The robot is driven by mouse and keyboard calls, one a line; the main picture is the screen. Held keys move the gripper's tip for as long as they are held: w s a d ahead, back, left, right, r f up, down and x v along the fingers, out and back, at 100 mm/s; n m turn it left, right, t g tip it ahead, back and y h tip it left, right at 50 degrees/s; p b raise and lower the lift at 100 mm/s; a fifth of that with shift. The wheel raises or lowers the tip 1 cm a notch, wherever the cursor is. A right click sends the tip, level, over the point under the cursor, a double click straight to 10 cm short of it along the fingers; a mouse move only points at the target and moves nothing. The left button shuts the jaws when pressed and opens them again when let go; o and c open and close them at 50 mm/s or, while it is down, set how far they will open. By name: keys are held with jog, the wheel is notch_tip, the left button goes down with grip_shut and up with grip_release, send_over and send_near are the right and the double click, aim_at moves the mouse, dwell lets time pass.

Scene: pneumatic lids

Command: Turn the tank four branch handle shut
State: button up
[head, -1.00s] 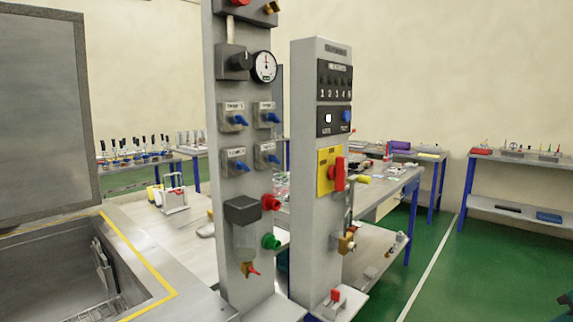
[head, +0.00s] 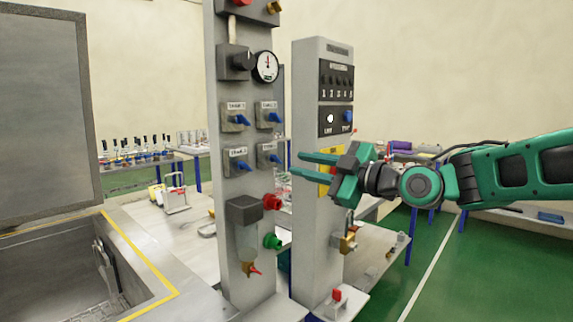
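Four small valve plates with blue handles sit on the left grey column (head: 222,200), in two rows of two. The lower right blue handle (head: 274,158) is likely the tank four branch handle; its label is too small to read surely. It slants down to the right. My gripper (head: 296,163) reaches in from the right with its two green fingers pointing left. The fingers are apart with nothing between them. Their tips appear just right of the lower right handle and do not visibly touch it. The other blue handles are the upper left (head: 241,120), upper right (head: 273,117) and lower left (head: 243,166).
A second grey column (head: 308,230) stands just right, behind my gripper, which partly hides its yellow switch plate (head: 325,160). A gauge (head: 265,66), red knob (head: 272,202) and green knob (head: 272,241) jut from the left column. A steel basin lies at left.

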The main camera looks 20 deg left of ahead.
aim_at(279, 160)
jog(key=x, duration=0.7)
jog(key=shift+w+a, duration=0.15)
jog(key=shift+a, duration=0.05)
